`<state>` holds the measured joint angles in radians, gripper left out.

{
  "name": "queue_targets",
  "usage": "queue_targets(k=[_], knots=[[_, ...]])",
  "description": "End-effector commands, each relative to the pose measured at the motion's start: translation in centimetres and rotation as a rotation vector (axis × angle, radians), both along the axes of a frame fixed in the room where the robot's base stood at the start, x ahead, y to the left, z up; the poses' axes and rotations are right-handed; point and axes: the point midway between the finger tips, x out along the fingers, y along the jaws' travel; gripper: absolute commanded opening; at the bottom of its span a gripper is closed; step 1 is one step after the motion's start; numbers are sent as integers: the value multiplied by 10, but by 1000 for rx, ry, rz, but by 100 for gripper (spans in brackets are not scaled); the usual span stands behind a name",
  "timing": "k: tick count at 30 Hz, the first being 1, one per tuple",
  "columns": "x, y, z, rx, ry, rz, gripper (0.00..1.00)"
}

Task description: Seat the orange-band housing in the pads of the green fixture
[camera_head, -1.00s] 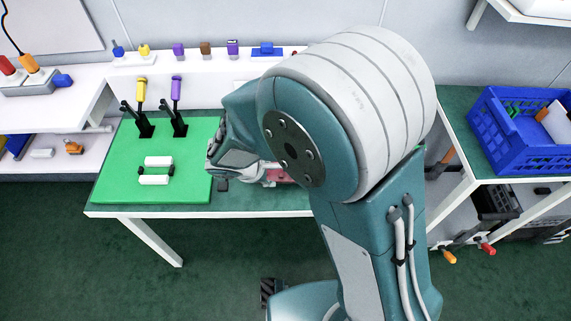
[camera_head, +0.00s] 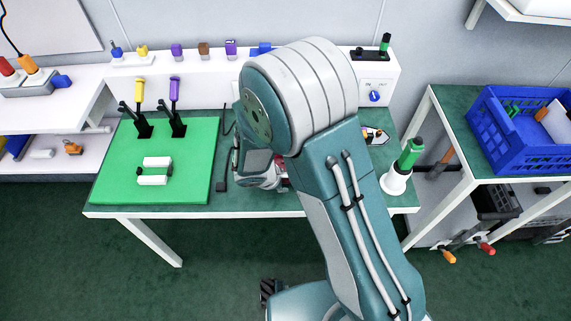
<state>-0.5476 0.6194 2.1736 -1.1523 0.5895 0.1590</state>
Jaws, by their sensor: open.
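The green fixture (camera_head: 195,185) is a flat green plate on the left of the bench. Two white pads (camera_head: 155,180) with small dark parts sit on it, with nothing seated between them. Two black toggle clamps stand at its back edge, one with a yellow handle (camera_head: 139,90) and one with a purple handle (camera_head: 174,90). My gripper (camera_head: 262,172) is low over the bench, to the right of the plate. It is open; its fingertips are mostly hidden. A small red part (camera_head: 282,186) shows beside it, mostly covered by my arm. I cannot make out an orange band on it.
A white holder with a green-handled tool (camera_head: 398,178) stands at the bench's right end. Behind it is a small item with orange and dark parts (camera_head: 374,135). A panel with a blue knob (camera_head: 375,96) is at the back. A blue crate (camera_head: 490,135) stands far right.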

Motion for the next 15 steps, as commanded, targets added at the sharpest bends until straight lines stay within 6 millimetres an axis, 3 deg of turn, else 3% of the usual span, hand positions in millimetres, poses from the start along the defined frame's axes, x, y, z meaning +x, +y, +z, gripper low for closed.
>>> queue_targets(k=[3, 6, 15], knots=[[0, 1, 0, -1, 0, 0, 44], [0, 2, 0, -2, 0, 0, 0], [-1, 2, -1, -2, 2, 2, 0]])
